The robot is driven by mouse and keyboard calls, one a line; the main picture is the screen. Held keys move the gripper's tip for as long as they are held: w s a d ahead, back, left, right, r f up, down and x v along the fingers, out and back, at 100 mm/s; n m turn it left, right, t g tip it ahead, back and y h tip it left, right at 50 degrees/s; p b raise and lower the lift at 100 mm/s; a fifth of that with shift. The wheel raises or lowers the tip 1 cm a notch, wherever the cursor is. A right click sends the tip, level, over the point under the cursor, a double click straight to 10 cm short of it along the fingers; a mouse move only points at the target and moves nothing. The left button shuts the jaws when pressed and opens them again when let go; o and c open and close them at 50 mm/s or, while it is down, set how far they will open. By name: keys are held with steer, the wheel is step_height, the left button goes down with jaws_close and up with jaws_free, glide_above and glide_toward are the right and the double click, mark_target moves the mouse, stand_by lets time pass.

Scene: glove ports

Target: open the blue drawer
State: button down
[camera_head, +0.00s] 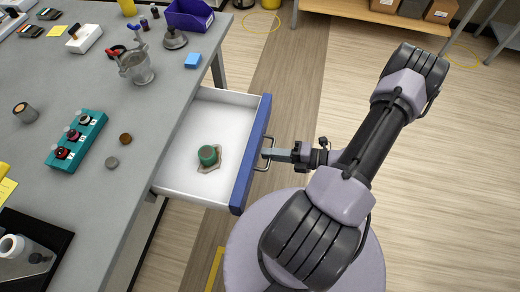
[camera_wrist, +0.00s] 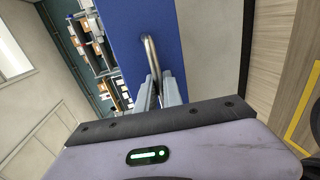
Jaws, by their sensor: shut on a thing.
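The blue drawer (camera_head: 252,150) is pulled out from under the grey table, and its white inside shows. A green round thing (camera_head: 208,155) stands on a flat brownish patch on the drawer floor. My gripper (camera_head: 270,154) is at the metal bar handle (camera_head: 264,165) on the drawer's blue front, shut on it. In the wrist view, the handle (camera_wrist: 152,56) runs down between my two fingers (camera_wrist: 160,92) against the blue front (camera_wrist: 135,30). The fingertips' exact contact with the bar is partly hidden.
A wooden shelf unit (camera_head: 370,14) stands at the back. The floor right of the drawer is clear around my arm.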

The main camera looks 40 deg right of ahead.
steer(key=shift+s+d, duration=0.35)
steer(key=shift+s, duration=0.1)
steer(key=c, duration=1.5)
jaws_free()
steer(key=p+v, duration=0.3)
steer(key=v, duration=1.4)
steer(key=shift+s+d, duration=0.1)
steer(key=shift+s, duration=0.1)
steer(key=shift+w+r, duration=0.1)
